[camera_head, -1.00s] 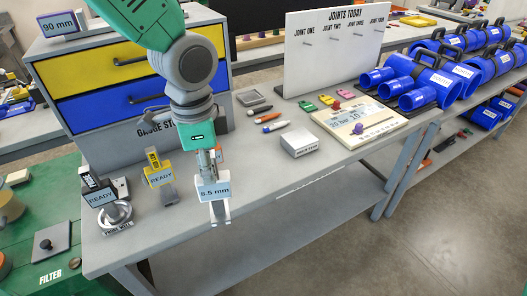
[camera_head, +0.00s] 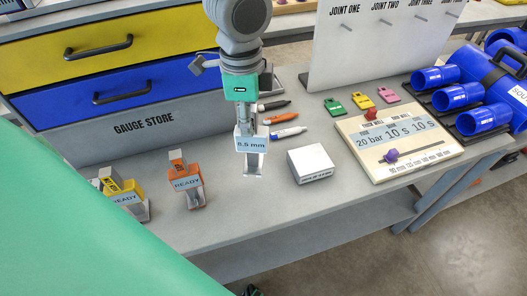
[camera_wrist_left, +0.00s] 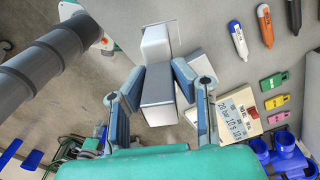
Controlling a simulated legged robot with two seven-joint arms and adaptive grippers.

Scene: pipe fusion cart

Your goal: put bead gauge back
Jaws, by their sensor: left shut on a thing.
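My left gripper (camera_head: 248,118) is shut on a bead gauge (camera_head: 250,145), whose pale label reads 8.5 mm. The gauge's metal foot (camera_head: 254,170) hangs down at the front of the grey bench; I cannot tell whether it touches. In the left wrist view the blue-grey fingers (camera_wrist_left: 156,85) close on both sides of a grey block, the gauge (camera_wrist_left: 158,92). The grey gauge store (camera_head: 143,124) stands behind, below a yellow and a blue drawer. An orange gauge (camera_head: 185,185) and a yellow gauge (camera_head: 122,197), both marked READY, stand left of the gripper. My right gripper is out of view.
A white box (camera_head: 310,163) stands just right of the held gauge. Several markers (camera_head: 282,119) lie behind it. A cream board (camera_head: 400,140) with sliders and coloured tags (camera_head: 362,98) are farther right. A large green surface hides the lower left.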

